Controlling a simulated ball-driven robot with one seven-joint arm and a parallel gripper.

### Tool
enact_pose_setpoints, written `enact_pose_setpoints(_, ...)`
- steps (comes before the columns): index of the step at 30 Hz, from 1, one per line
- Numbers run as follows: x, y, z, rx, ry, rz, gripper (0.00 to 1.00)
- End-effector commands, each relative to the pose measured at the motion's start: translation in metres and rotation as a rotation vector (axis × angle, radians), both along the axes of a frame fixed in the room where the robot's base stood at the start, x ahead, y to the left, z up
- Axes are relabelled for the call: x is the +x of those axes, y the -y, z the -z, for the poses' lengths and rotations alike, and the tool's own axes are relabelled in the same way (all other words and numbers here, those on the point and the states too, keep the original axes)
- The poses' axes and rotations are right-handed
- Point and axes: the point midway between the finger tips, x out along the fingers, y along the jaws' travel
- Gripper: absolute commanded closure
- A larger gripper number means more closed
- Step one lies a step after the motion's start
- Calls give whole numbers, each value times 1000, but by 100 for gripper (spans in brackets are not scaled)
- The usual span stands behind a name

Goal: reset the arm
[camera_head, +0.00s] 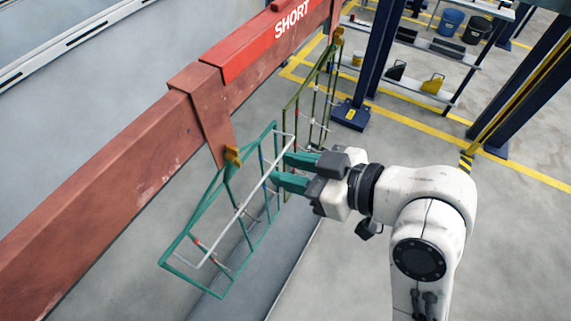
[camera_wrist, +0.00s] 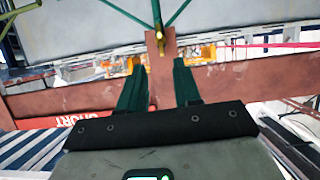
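My gripper (camera_head: 280,171) is at the end of my white arm, in front of a green wire rack (camera_head: 222,293) that hangs from the red-brown beam. In the head view its two green fingers point left and overlap the rack's right side; whether they touch it I cannot tell. In the wrist view the fingers (camera_wrist: 160,80) stand apart with a clear gap, and nothing shows held between them. A brown bracket (camera_wrist: 162,45) with a yellow hook shows beyond that gap.
The red-brown beam (camera_head: 110,165) runs diagonally across the left, with a red "SHORT" section (camera_head: 270,45). A second, olive rack (camera_head: 297,105) hangs farther along. Blue posts (camera_head: 379,50) and shelves (camera_head: 420,80) with bins stand at the back. Floor to the right of the racks is open.

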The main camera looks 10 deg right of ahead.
Motion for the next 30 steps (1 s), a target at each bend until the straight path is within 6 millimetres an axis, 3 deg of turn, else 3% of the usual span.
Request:
enact_pose_setpoints(11, 0, 0, 0, 0, -1, 1, 67)
enact_pose_setpoints(14, 0, 6, 10, -12, -29, 21, 67)
enact_pose_setpoints(17, -4, 25, 39, -47, -120, 88, 67)
enact_pose_setpoints(20, -18, 57, 87, -109, -276, 203, 67)
enact_pose_setpoints(24, -57, 113, 157, -216, -526, 403, 67)
enact_pose_setpoints(30, -135, 183, 226, -368, -833, 672, 67)
